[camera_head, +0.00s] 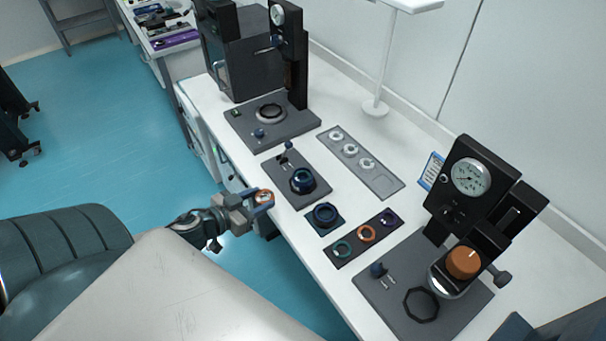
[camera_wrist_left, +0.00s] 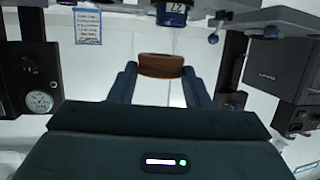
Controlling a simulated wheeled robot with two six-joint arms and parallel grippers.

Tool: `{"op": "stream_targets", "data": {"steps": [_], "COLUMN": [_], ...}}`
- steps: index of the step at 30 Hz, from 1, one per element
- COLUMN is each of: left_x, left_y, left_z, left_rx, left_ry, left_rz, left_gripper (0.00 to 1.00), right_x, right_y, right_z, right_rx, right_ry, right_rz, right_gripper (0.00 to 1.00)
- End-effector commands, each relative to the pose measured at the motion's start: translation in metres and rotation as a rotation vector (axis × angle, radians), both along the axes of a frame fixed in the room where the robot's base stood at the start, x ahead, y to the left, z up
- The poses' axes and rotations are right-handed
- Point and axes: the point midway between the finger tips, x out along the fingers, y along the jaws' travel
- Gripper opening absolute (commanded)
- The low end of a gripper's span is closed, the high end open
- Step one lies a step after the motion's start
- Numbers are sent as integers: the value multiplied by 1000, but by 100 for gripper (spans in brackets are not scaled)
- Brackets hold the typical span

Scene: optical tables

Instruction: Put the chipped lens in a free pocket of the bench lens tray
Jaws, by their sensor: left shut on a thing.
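My left gripper (camera_head: 264,198) is shut on a small round lens (camera_head: 264,196) with an orange-brown rim, held in the air beside the bench's left edge. In the left wrist view the lens (camera_wrist_left: 161,65) shows edge-on as a copper-brown band between the two fingertips. No chip can be made out. A long grey tray (camera_head: 384,184) lies on the bench, with pale round pieces in a row and a barer near end; it looks like the lens tray. My right gripper is not in view.
A dark strip (camera_head: 340,255) with green, orange and purple rings lies nearer. A dark blue ring on a square base (camera_head: 325,217) and a small dark fixture (camera_head: 303,181) stand close to my gripper. Gauge presses (camera_head: 465,195) (camera_head: 290,60) stand at both ends. A white lamp stand (camera_head: 376,106) is behind.

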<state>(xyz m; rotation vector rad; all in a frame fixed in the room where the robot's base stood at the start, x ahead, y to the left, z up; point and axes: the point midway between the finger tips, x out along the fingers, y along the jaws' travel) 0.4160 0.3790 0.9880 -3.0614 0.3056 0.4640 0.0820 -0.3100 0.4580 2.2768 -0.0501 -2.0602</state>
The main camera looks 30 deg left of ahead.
Motion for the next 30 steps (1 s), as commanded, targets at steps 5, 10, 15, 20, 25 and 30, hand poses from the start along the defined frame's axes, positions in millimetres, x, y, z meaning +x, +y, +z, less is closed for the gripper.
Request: {"op": "stream_targets", "data": {"steps": [5,10,15,20,25,30], "left_x": [0,4,20,38,61,87], "left_y": [0,0,-1,-2,-4,-6], "left_z": [0,-2,-7,-9,-10,-11], "left_rx": [0,-1,-1,-2,-3,-5], "left_ry": [0,-3,-7,-8,-7,-6], "left_rz": [1,3,5,5,5,6], "left_gripper": [18,18,18,18,18,18], "right_x": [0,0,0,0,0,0], "right_y": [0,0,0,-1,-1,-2], "right_z": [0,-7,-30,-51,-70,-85], "right_rx": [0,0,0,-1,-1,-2], "right_ry": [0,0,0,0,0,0], "right_rz": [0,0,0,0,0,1], "right_gripper": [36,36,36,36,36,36]}}
